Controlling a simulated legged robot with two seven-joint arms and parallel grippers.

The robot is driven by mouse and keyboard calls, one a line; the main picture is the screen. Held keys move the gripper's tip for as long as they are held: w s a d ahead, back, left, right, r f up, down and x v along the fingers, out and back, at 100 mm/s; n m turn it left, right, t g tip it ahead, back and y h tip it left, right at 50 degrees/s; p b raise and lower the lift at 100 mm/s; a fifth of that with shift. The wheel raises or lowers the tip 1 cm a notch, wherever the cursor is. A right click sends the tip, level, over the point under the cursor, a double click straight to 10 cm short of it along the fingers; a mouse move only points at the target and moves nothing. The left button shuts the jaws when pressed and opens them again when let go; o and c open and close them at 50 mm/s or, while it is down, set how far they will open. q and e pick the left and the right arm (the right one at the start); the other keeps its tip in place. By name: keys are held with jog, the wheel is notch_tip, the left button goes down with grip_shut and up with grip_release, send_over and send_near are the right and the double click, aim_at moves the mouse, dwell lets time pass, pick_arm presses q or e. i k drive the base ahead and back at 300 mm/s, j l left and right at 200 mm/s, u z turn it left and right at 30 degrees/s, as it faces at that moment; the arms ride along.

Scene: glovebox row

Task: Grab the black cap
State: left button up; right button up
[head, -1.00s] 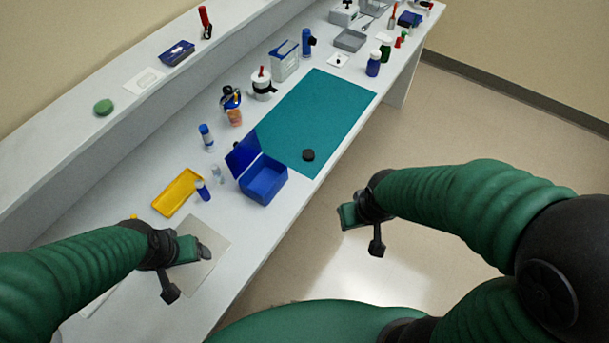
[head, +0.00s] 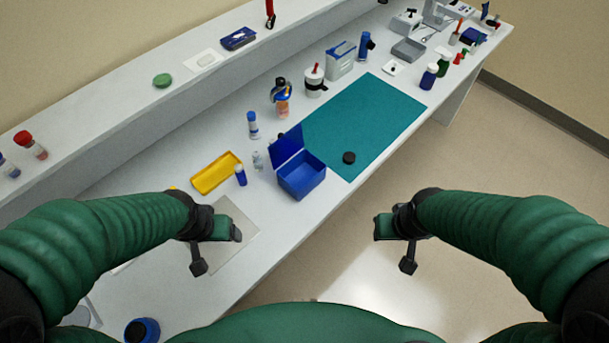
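The black cap (head: 348,158) is a small dark disc lying on the teal mat (head: 375,115), near its front edge and just right of the open blue box (head: 302,178). My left gripper (head: 222,230) is over a grey sheet at the bench's front part, left of and nearer than the cap. My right gripper (head: 384,228) is off the bench's front edge, above the floor, nearer than the cap and to its right. Both grippers are apart from the cap. Their fingers are too small and turned to show whether they are open.
The blue box's raised lid (head: 286,145) stands left of the cap. A yellow tray (head: 216,173), blue-capped bottle (head: 252,125) and orange bottle (head: 281,98) stand farther left. The mat around the cap is clear. The bench edge runs close in front.

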aim_at(349, 157)
jog(key=u, duration=0.25)
jog(key=i+l+u, duration=0.1)
jog(key=l+u, duration=0.15)
jog(key=u, duration=0.15)
jog(key=l+u, duration=0.6)
jog(key=u, duration=0.15)
jog(key=l+u, duration=0.4)
jog(key=k+l, duration=0.1)
jog(key=l, duration=0.35)
jog(key=k+l+u, duration=0.1)
jog(key=l, duration=0.3)
jog(key=k+l+u, duration=0.1)
jog(key=l, duration=0.35)
jog(key=k+l, duration=0.1)
jog(key=l, duration=0.3)
